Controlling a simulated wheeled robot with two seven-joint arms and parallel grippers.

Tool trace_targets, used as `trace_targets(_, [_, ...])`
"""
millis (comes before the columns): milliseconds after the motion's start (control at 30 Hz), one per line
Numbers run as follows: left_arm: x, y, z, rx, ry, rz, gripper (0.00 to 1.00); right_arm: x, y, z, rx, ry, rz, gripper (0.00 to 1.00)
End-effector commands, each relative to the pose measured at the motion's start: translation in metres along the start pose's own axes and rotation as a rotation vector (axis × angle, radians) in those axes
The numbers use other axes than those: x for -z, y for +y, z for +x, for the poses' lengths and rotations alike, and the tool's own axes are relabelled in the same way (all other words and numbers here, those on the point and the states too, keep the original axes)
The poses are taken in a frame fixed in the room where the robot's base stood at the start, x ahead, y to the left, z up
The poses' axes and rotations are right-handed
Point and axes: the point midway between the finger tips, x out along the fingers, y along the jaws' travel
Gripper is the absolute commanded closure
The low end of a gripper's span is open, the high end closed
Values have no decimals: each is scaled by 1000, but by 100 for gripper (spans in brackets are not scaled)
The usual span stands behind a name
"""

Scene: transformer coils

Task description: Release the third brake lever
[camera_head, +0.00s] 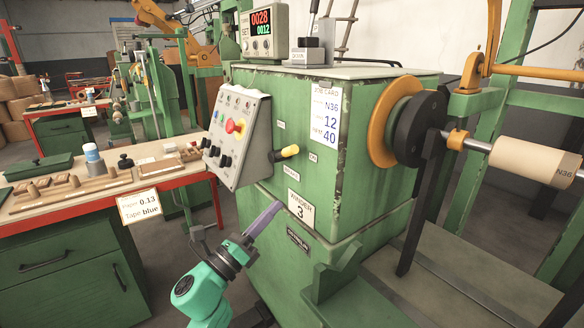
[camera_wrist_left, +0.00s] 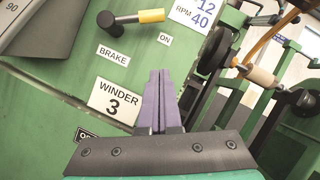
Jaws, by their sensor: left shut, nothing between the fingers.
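The brake lever (camera_head: 286,153) sits on the front of the green winder cabinet (camera_head: 340,190), which bears a sign (camera_head: 300,208) reading WINDER 3. The lever has a black hub and a yellow grip that points right. In the left wrist view the lever (camera_wrist_left: 150,16) is at the top, with a BRAKE label (camera_wrist_left: 113,55) below it and an ON label (camera_wrist_left: 165,39) under the grip's right end. My left gripper (camera_head: 276,206) has purple fingers, shut and empty, below the lever and apart from it. The fingers (camera_wrist_left: 157,74) also show in the left wrist view. My right gripper is not in view.
A sloped control panel (camera_head: 238,140) with knobs and buttons juts out left of the lever. A spindle with a coil former (camera_head: 535,168) extends right of the cabinet. A red-edged bench (camera_head: 60,205) with wooden parts stands at left.

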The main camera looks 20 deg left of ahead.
Motion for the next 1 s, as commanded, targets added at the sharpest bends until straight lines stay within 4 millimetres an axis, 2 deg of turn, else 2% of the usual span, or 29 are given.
trace_targets(167, [-3,-2,28,2,-2,-1,100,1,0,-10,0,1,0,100])
trace_targets(500, [-5,-2,102,1,-2,-3,100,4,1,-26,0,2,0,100])
trace_targets(600, [-26,-2,105,-1,-1,2,100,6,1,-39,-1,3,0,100])
trace_targets(700, [-36,-1,106,-2,0,0,100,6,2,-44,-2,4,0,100])
trace_targets(1000, [-39,1,106,-1,0,-3,100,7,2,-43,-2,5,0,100])
